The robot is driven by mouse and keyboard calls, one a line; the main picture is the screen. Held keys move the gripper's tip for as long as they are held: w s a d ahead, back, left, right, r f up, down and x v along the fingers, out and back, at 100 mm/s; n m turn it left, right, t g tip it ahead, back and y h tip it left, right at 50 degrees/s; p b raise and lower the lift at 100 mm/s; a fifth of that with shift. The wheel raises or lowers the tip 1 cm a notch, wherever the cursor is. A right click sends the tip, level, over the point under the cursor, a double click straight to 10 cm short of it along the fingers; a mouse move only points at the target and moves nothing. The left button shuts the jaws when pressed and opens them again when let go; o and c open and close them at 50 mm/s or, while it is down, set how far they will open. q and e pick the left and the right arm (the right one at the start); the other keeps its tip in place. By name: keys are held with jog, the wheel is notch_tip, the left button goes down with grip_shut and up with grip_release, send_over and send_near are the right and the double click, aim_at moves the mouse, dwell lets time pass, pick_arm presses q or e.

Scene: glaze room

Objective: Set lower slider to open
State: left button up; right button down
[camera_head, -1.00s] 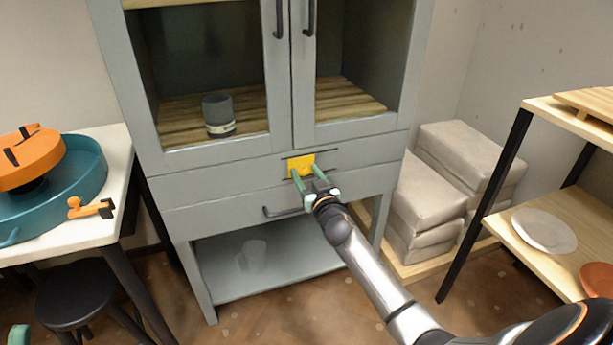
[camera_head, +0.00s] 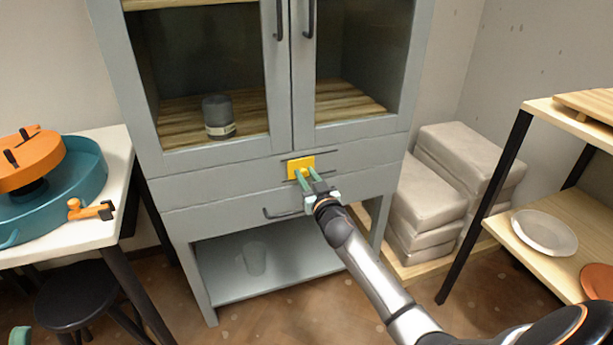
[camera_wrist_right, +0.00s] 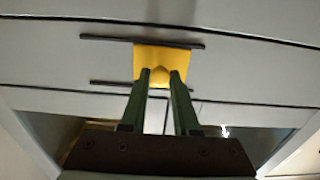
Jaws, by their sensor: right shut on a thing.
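The lower slider is a yellow plate (camera_head: 301,166) between two dark horizontal rails on the grey cabinet's (camera_head: 185,187) upper drawer front. It also shows in the right wrist view (camera_wrist_right: 163,55), with a small knob (camera_wrist_right: 160,75) at its lower middle. My right gripper (camera_head: 308,176) reaches the slider from below, and its green fingers are closed in on the knob. In the right wrist view the fingertips (camera_wrist_right: 160,76) sit on either side of the knob, which they partly cover. A green piece at the bottom left edge of the head view may be my left gripper (camera_head: 19,336); its jaws are cut off.
A dark drawer handle (camera_head: 281,213) lies just below the slider. Vertical door handles (camera_head: 279,20) are above. A white table (camera_head: 122,165) with a teal basin stands left, a black stool (camera_head: 76,292) below it. Stacked wrapped blocks (camera_head: 425,205) and a wooden shelf (camera_head: 560,250) are right.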

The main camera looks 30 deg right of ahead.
dwell(0.8)
jog(key=d, duration=0.2)
jog(key=s+d+p, duration=0.1)
jog(key=d, duration=0.1)
jog(key=d+p, duration=0.1)
jog(key=d, duration=0.1)
jog(key=shift+s+d, duration=0.2)
jog(key=shift+s, duration=0.1)
jog(key=shift+d, duration=0.25)
jog(key=c, duration=0.7)
grip_release()
jog(key=shift+d, duration=0.1)
jog(key=shift+s, duration=0.15)
